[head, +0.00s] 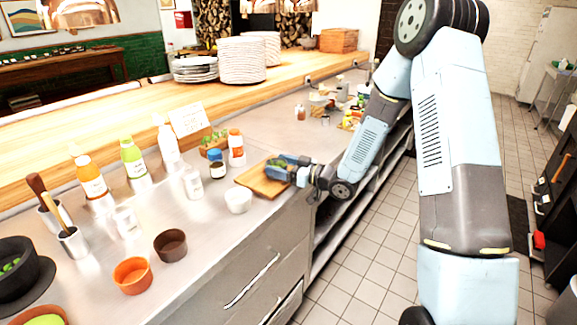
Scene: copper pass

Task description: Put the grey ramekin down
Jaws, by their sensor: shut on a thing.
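My gripper (277,168) is low over a wooden board (258,184) on the steel counter, reaching in from the right. It is shut on a small grey-blue thing, taken as the grey ramekin, mostly hidden by the fingers. I cannot tell whether the held thing touches the board.
A white ramekin (238,201) stands just left of the board. A brown ramekin (170,245) and an orange ramekin (132,275) stand nearer the front. The counter between the brown and white ramekins is clear.

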